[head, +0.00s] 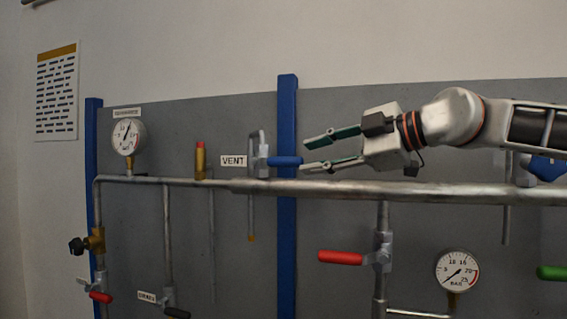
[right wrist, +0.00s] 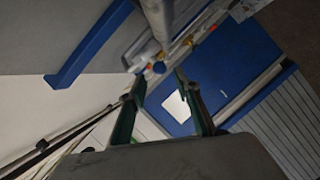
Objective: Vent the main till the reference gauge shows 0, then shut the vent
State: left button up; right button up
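The reference gauge (head: 128,136) is a round white dial at the upper left of the pipework. Its needle looks steeply tilted, well off the low end; the exact figure is too small to read. The vent valve (head: 263,160) stands on the main pipe (head: 400,190) beside the VENT label (head: 233,160). Its blue handle (head: 285,161) points right, along the main. My right gripper (head: 304,156) is open, its fingertips at the handle's free end, one above and one below in the picture. Contact cannot be told. In the right wrist view a small blue tip (right wrist: 159,67) shows between the fingers. My left gripper is out of view.
A blue post (head: 287,210) stands behind the main. A red-handled valve (head: 342,257) and a second gauge (head: 457,271) are below it. A brass, red-topped fitting (head: 200,160) stands left of the VENT label. A green handle (head: 552,273) is at far right.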

aim_at(288, 162)
jog(key=p+x, duration=0.1)
jog(key=x, duration=0.6)
jog(key=shift+a+f, duration=0.1)
grip_shut()
